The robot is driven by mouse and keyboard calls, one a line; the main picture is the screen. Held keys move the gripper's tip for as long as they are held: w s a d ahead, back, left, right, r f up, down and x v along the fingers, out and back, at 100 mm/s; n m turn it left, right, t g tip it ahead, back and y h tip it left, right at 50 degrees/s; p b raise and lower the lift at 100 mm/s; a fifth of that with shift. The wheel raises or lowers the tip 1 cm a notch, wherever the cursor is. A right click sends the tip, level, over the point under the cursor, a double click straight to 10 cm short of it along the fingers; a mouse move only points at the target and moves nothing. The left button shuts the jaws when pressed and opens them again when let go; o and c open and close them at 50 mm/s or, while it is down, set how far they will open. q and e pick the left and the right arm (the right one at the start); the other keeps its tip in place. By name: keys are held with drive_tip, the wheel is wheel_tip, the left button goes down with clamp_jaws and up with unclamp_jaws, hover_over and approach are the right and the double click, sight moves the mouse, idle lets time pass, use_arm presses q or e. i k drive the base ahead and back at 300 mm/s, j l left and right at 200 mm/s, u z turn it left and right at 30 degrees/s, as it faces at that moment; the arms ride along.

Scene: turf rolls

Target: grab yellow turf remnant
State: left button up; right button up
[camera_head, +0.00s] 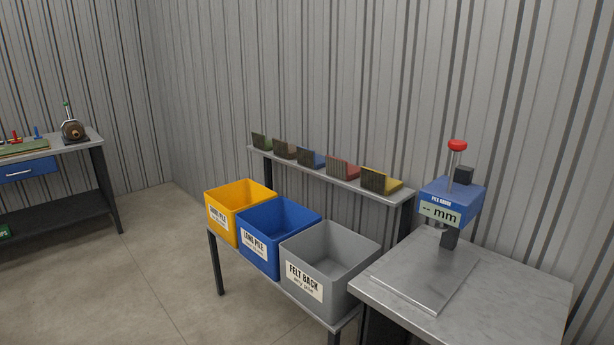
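The yellow turf remnant (393,184) sits at the right end of a narrow raised shelf (357,184), last in a row of several remnants. Its upright front face looks dark and a yellow part shows behind and to the right. To its left stand a red remnant (349,168), a blue one (314,158), a brown one (287,148) and a green one (262,141). Neither of my grippers is in view.
Yellow (261,190), blue (302,213) and grey (356,242) bins stand on a low stand in front of the shelf. A metal table (517,290) with a blue pile gauge (453,196) is at right. A workbench (93,141) is at far left. Floor between is clear.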

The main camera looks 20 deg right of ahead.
sight(371, 179)
drive_tip(key=i+j+z, duration=0.1)
drive_tip(key=i+z, duration=0.3)
drive_tip(key=i, duration=0.2)
drive_tip(key=i+j+z, duration=0.35)
drive_tip(key=i, duration=0.2)
drive_tip(key=i+j+z, duration=0.4)
drive_tip(key=i+j, duration=0.05)
drive_tip(key=i, duration=0.1)
